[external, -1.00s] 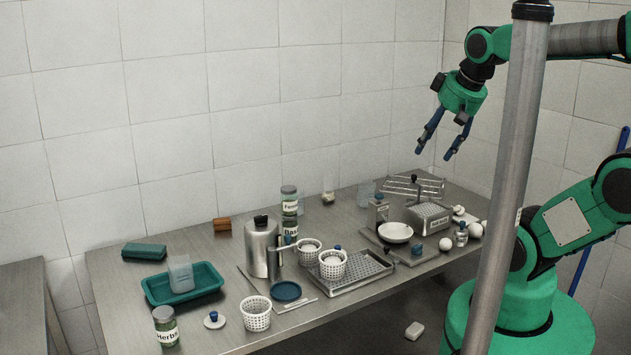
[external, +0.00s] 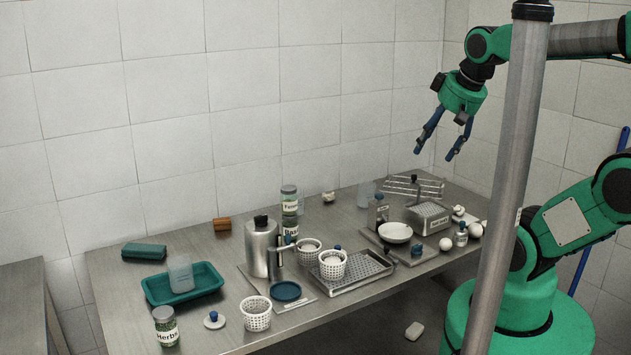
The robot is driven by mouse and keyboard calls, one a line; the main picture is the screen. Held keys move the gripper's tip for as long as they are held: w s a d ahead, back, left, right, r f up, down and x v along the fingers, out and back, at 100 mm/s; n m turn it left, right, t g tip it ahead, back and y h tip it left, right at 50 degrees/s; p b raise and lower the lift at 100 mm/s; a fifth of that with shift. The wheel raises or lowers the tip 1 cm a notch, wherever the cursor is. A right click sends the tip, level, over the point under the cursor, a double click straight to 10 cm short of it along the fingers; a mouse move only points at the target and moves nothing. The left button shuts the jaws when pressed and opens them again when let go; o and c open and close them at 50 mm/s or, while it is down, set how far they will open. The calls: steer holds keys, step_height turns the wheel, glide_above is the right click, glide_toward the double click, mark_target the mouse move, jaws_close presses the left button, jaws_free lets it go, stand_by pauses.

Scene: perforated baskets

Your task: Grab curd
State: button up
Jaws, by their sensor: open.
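No label in view reads curd, and I cannot tell for sure which item it is. White perforated baskets stand on the table: a front one (external: 257,316), one on the metal tray (external: 332,268), and one behind it (external: 308,254). The two at the tray seem to hold something white, too small to identify. My gripper (external: 434,155) is open and empty, fingers pointing down, high above the table's back right part and well away from the baskets.
A teal tray (external: 207,288), herb jar (external: 166,328), white bowl (external: 396,232) and metal box (external: 428,218) take up more room.

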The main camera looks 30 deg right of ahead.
steer(key=shift+w, duration=0.1)
steer(key=w+d+f+n+p, duration=0.1)
steer(key=w+d, duration=0.1)
steer(key=w, duration=1.5)
steer(key=w+d+f+n+p, duration=0.1)
steer(key=w+d+n+p, duration=0.1)
steer(key=w, duration=1.6)
steer(key=w+d+f+n+p, duration=0.1)
steer(key=w+d+f, duration=0.3)
steer(key=w+f, duration=0.8)
steer(key=n+p, duration=0.1)
glide_toward(328, 191)
steer(key=v, duration=0.3)
steer(key=shift+a+r, duration=0.25)
steer(key=shift+a, duration=0.05)
steer(key=shift+x, duration=4.3)
steer(key=shift+s+d+f, duration=0.1)
steer(key=shift+d+f, duration=0.05)
steer(key=shift+f, duration=0.1)
